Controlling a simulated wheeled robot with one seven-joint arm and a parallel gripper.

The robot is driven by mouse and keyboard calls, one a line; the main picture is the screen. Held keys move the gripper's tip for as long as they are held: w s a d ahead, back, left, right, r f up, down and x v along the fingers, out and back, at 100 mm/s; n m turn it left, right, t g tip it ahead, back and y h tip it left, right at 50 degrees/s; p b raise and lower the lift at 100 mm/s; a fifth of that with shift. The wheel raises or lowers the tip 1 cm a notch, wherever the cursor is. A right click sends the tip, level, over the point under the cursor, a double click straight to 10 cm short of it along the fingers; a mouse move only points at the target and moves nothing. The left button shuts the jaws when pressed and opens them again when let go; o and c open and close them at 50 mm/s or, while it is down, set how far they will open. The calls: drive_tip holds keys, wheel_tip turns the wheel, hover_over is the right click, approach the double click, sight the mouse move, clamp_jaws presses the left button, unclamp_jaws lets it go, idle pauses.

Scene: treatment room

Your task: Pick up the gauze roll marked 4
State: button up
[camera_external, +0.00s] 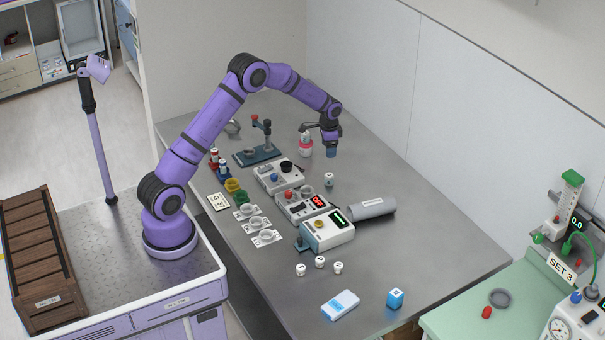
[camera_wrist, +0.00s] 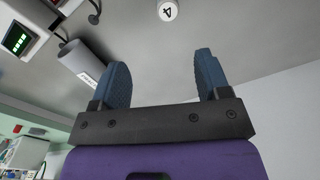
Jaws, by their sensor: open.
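The gauze roll marked 4 (camera_wrist: 167,10) is a small white cylinder standing on the grey table, its number showing at the top edge of the wrist view. A small white roll that appears to be the same one stands alone in the external view (camera_external: 329,180), its mark too small to read there. My gripper (camera_external: 331,153) is above the table, behind that roll and apart from it. In the wrist view my gripper (camera_wrist: 162,60) shows two blue fingers spread wide with nothing between them.
A grey cylinder (camera_external: 372,208) lies right of the roll. Boxes with displays (camera_external: 327,231) stand in front and to the left. Several white rolls (camera_external: 320,262) stand nearer the front. A pink-and-white bottle (camera_external: 305,147) is close left of my gripper.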

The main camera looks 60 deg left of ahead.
hover_over(329, 175)
wheel_tip(329, 175, down, 6)
drive_tip(key=shift+d+r, duration=0.1)
wheel_tip(329, 175, down, 11)
drive_tip(key=shift+r, duration=0.2)
drive_tip(key=c, duration=1)
